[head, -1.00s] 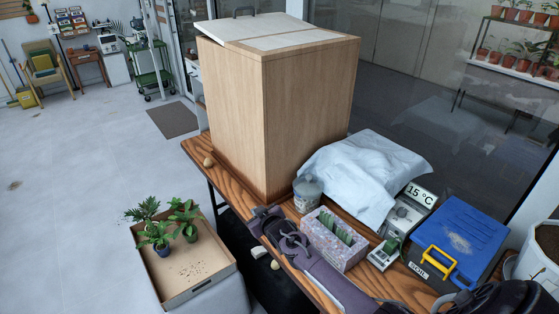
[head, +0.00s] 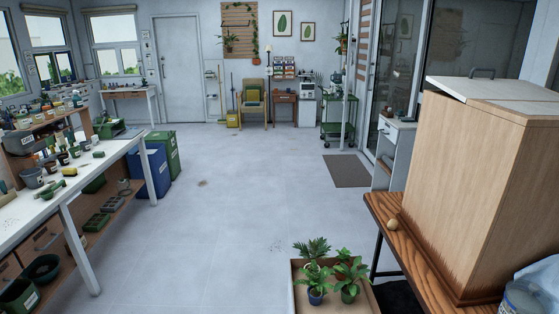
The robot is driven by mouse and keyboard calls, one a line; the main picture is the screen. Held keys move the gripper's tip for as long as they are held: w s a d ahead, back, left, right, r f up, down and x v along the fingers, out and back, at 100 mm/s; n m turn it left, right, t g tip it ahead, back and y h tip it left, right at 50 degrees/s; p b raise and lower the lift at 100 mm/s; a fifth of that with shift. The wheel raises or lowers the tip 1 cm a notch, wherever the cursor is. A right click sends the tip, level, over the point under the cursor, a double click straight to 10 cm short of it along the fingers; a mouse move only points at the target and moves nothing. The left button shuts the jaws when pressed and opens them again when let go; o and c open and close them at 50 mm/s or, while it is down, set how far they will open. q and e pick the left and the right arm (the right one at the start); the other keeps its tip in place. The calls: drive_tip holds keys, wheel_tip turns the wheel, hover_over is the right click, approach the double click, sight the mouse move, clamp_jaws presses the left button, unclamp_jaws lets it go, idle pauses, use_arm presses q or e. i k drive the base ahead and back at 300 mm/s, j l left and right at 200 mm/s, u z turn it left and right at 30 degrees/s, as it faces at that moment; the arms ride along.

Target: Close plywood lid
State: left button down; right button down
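The plywood box (head: 460,185) stands on the wooden table at the right of the head view, its right part cut off by the picture edge. Its pale lid (head: 478,88) lies across the top with a dark handle (head: 482,72) on it. The lid's near left edge sticks out past the box wall and looks slightly raised; whether it sits flush I cannot tell. Neither of my grippers is in the picture now.
A cardboard tray (head: 295,290) with potted palms (head: 318,270) is at the bottom. A white workbench (head: 45,205) stands left. The grey floor (head: 230,220) between is largely clear.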

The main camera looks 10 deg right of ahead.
sight(462, 89)
drive_tip(key=i+j+u, duration=0.7)
drive_tip(key=i+u, duration=0.25)
drive_tip(key=i+z, duration=0.25)
drive_tip(key=i, duration=0.15)
drive_tip(key=i+j+z, duration=0.2)
drive_tip(key=i, duration=0.25)
drive_tip(key=i+z, duration=0.25)
drive_tip(key=i, duration=0.15)
drive_tip(key=i+l+z, duration=0.1)
drive_tip(key=i+z, duration=0.15)
drive_tip(key=i, duration=0.5)
drive_tip(key=i+z, duration=0.25)
drive_tip(key=i, duration=0.5)
drive_tip(key=i+j+z, duration=0.2)
drive_tip(key=i, duration=0.55)
drive_tip(key=i+l+z, duration=0.2)
drive_tip(key=i+z, duration=0.65)
drive_tip(key=z, duration=0.15)
drive_tip(key=i+z, duration=0.5)
drive_tip(key=i+j+z, duration=0.35)
drive_tip(key=z, duration=0.15)
